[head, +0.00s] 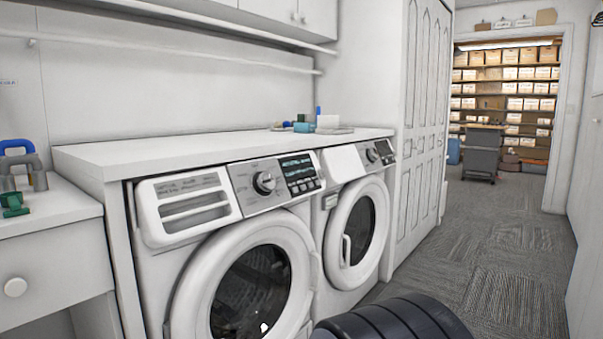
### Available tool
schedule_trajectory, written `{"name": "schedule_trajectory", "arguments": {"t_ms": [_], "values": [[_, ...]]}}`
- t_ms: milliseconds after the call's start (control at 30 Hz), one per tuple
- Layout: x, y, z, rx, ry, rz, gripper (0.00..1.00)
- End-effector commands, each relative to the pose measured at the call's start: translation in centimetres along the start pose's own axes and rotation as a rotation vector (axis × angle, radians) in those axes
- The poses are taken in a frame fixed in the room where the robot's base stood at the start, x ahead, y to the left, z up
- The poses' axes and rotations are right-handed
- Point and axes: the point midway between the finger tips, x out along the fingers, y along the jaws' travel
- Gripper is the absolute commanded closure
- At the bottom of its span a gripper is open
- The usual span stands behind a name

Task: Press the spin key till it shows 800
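The near front-loading washing machine (163,277) stands under the white worktop. Its silver control panel (240,190) carries a round knob (264,183) and a dark display (297,165) with small keys (304,184) below it. The lettering is too small to read, so I cannot tell which key is spin or what value shows. A second front-loader (341,282) stands to its right, with its own knob (372,154) and small dark panel (384,149). Both round doors look closed. My gripper is not in view.
A white drawer unit (60,255) stands at the left, with blue, grey and green items on top. Small items and a white box (328,121) sit on the worktop (190,155).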

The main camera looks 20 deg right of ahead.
Motion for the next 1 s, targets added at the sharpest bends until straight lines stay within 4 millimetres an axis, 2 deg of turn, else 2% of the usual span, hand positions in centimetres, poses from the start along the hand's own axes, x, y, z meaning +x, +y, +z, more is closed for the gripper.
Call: {"name": "schedule_trajectory", "arguments": {"t_ms": [33, 267, 1000], "values": [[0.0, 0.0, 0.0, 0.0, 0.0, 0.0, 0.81], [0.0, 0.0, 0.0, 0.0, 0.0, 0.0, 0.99], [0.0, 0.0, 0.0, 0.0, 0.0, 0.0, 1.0]]}}
